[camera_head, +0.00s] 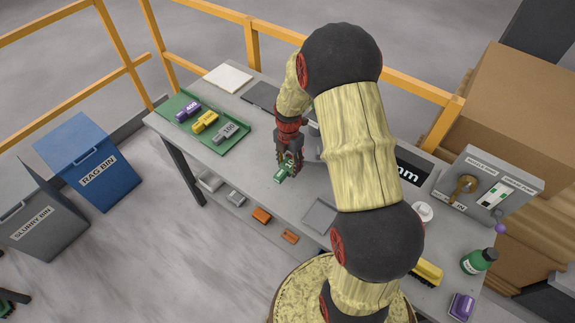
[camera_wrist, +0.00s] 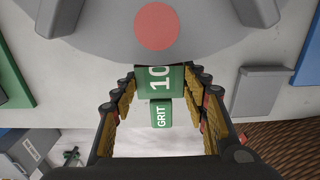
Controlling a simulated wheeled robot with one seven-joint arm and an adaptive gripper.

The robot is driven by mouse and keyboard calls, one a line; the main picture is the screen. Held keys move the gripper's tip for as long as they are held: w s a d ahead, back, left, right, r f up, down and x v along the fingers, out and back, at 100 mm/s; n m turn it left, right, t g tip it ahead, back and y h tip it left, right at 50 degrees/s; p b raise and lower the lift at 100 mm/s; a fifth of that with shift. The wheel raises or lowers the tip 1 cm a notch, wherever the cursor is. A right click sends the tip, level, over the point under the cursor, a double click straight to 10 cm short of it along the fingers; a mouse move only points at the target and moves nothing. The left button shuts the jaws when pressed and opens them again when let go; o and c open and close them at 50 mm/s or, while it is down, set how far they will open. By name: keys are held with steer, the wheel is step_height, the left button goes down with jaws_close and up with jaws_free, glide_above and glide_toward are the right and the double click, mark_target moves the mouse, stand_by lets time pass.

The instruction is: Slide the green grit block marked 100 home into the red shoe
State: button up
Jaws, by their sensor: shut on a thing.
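The green grit block (camera_head: 285,174) is in my gripper (camera_head: 289,156), over the middle of the grey slab table in the head view. In the wrist view the block (camera_wrist: 160,112) shows a white "GRIT" and a partly cut-off "10", with my gripper's fingers (camera_wrist: 162,85) on both sides. Beyond it is a large grey disc (camera_wrist: 220,48) with a round red spot (camera_wrist: 156,26) at its centre. I cannot make out a red shoe; the block and my arm hide part of the disc.
A green tray (camera_head: 239,148) at the left holds a purple "400" block (camera_head: 188,113), a yellow block (camera_head: 205,121) and a grey "100" block (camera_head: 224,132). A grey control box (camera_head: 487,187), a green bottle (camera_head: 478,261) and a purple block (camera_head: 461,306) stand at the right.

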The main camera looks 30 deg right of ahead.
steer(key=shift+w+d, duration=0.25)
steer(key=shift+d, duration=0.3)
steer(key=shift+s+a+r, duration=0.1)
steer(key=shift+a, duration=0.15)
stand_by(0.4)
steer(key=shift+s+a+r+p, duration=0.1)
steer(key=shift+s+a+p, duration=0.15)
steer(key=shift+a, duration=0.5)
steer(key=shift+s+a+r+p, duration=0.1)
steer(key=shift+s+a, duration=0.2)
steer(key=shift+a, duration=0.45)
steer(key=shift+f, duration=0.1)
steer(key=shift+s, duration=0.1)
